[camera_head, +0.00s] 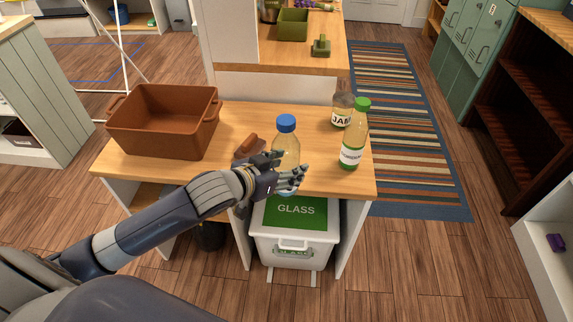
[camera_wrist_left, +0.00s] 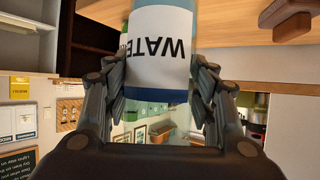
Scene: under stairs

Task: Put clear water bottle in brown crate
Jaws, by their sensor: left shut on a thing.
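The clear water bottle (camera_head: 286,145) has a blue cap and stands upright near the front edge of the wooden table. My left gripper (camera_head: 290,179) is shut around its lower part. In the left wrist view the bottle's white label (camera_wrist_left: 158,45) reads "WATE" upside down, between the two fingers of my left gripper (camera_wrist_left: 158,100). The brown crate (camera_head: 163,128) sits on the left part of the table, its open top facing up and its visible inside empty. I cannot tell whether the bottle's base touches the table. My right gripper is not in view.
A small brown object (camera_head: 250,146) lies between crate and bottle. A green-capped bottle (camera_head: 354,135) and a jar (camera_head: 342,109) stand on the table's right. A white bin marked GLASS (camera_head: 293,243) is below. Bare tabletop (camera_head: 238,116) lies behind the small brown object.

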